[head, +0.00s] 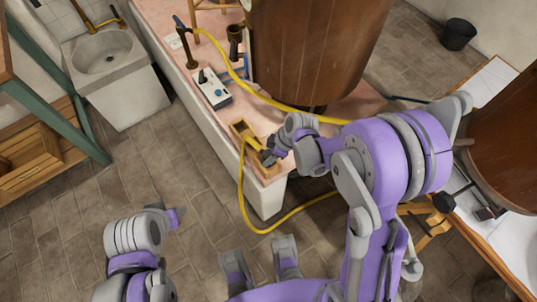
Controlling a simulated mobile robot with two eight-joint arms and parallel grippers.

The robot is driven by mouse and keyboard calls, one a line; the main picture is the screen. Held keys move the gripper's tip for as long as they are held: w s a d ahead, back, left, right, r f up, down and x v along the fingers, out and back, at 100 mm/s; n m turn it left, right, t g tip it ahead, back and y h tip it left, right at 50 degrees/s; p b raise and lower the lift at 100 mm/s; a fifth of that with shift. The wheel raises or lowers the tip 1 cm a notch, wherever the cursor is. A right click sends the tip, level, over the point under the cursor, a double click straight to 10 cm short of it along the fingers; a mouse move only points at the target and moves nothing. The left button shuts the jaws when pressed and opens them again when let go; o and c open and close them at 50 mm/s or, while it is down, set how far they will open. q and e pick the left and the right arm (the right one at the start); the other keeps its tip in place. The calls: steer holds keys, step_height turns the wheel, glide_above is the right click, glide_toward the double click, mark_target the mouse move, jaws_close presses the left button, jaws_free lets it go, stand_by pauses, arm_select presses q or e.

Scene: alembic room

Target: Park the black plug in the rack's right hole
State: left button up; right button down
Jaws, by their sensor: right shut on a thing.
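My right gripper (269,155) is low over the wooden rack (240,128) at the near end of the pink-topped bench. It is shut on a small dark thing, which I take to be the black plug; the jaws cover most of it. The rack's holes are largely hidden by my gripper and wrist, so I cannot tell whether the plug is in the right hole or above it. A yellow hose (243,190) runs from beside the gripper down over the bench edge. My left gripper (176,217) is over the floor, away from the bench; its jaw opening is unclear.
A white control box (213,90) with a blue knob stands on the pink bench top (170,12). Another yellow hose (290,107) crosses the bench below a large wooden vat (310,50). A stone sink (105,60) is at the left. The tiled floor (150,180) between is clear.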

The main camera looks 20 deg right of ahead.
steer(key=shift+c, duration=1.5)
jaws_free()
steer(key=shift+r+p, duration=2.35)
steer(key=shift+r, duration=1.1)
steer(key=s+d+r+m+t+h+p, duration=0.1)
steer(key=s+d+r+m+h+p, duration=0.1)
steer(key=s+r+m, duration=0.4)
steer(key=s+d+r+m+t+h+p, duration=0.2)
steer(key=s+d+r+m, duration=0.2)
steer(key=s+r+m, duration=0.3)
step_height(320, 180, up, 5)
steer(key=shift+s+d+f+t, duration=0.1)
steer(key=shift+s+d+t, duration=0.2)
steer(key=shift+s, duration=0.2)
